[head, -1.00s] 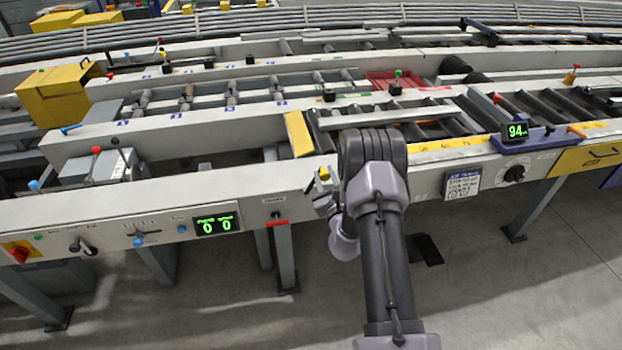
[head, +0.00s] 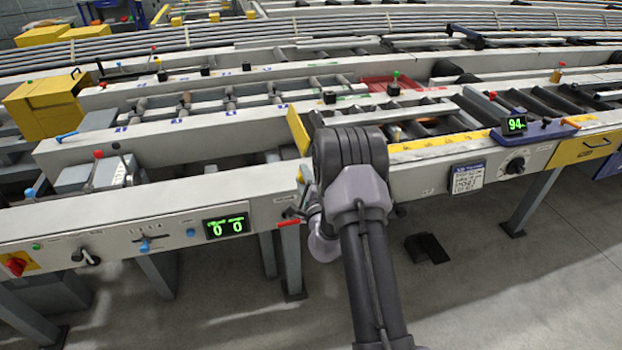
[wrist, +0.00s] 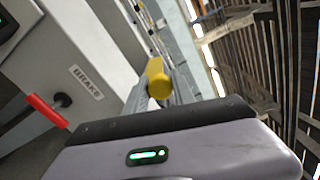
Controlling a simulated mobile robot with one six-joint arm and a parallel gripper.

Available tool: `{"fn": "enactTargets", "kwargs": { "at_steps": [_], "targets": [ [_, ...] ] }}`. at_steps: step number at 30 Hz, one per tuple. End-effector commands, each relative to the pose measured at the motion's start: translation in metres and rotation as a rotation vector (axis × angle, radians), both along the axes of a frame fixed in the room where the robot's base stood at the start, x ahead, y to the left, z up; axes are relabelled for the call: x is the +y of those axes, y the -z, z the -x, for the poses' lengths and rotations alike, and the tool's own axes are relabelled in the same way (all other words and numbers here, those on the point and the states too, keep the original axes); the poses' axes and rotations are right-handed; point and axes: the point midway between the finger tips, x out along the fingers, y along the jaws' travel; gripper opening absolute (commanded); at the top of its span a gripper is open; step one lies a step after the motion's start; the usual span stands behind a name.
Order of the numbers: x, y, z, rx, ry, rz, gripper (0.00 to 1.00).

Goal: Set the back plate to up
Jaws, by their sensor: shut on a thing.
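A yellow plate (head: 298,131) stands steeply at the left end of the roller bed, just left of my arm in the head view; I take it for the back plate. My gripper (head: 308,200) is low at the front side of the table, below this plate and largely hidden by my own arm. In the wrist view a yellow rounded knob (wrist: 157,82) rises just past the dark edge of my gripper. The link between knob and plate does not show.
A red brake handle (wrist: 47,112) sticks out beside my gripper, next to its "BRAKE" label. A blue-based "94" display (head: 515,124) stands right. Open floor (head: 450,300) lies in front.

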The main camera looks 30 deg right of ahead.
Motion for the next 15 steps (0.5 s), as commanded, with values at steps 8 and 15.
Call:
{"fn": "enactTargets", "kwargs": {
  "at_steps": [8,15],
  "targets": [
    [0.018,0.016,-0.005,0.052,0.0,0.173,0.0],
    [0.025,0.022,-0.007,0.077,0.002,0.259,0.0]
  ]
}}
